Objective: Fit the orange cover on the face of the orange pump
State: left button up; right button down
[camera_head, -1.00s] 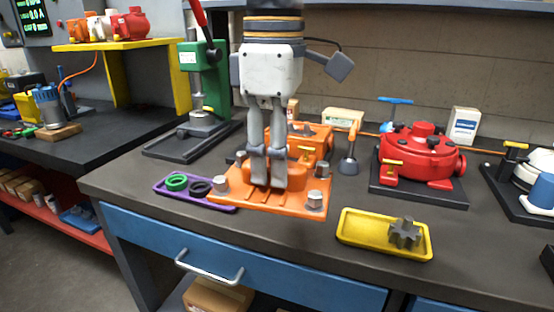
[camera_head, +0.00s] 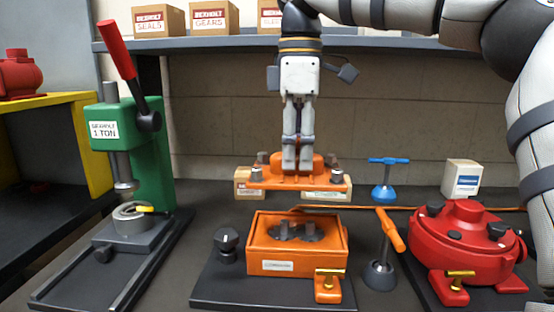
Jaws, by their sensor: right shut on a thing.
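The orange pump (camera_head: 265,266) stands on a dark base plate, its open face turned up, with dark gears and shafts (camera_head: 297,231) showing inside. My right gripper (camera_head: 297,167) points down and is shut on the orange cover (camera_head: 258,184), gripping it at its raised middle. The cover is roughly level, with grey bolts at its corners. It hangs in the air above the pump in the picture, with a gap between them, and seems somewhat behind it. My left gripper is not in view.
A green press (camera_head: 155,150) with a red lever stands left. A red pump (camera_head: 470,245) is at right. An orange-handled tool (camera_head: 385,255) stands close beside the orange pump, and a blue-handled tool (camera_head: 389,180) behind. Small boxes stand behind; a shelf (camera_head: 220,45) runs above.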

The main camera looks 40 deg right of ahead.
jog(key=shift+w+d+r, duration=0.1)
jog(key=shift+w+d, duration=0.15)
jog(key=shift+f, duration=0.2)
jog(key=f, duration=0.4)
jog(key=shift+s, duration=0.2)
jog(key=shift+f, duration=3.2)
jog(key=c, duration=1.1)
grip_release()
jog(key=shift+f, duration=0.1)
jog(key=shift+r, duration=3)
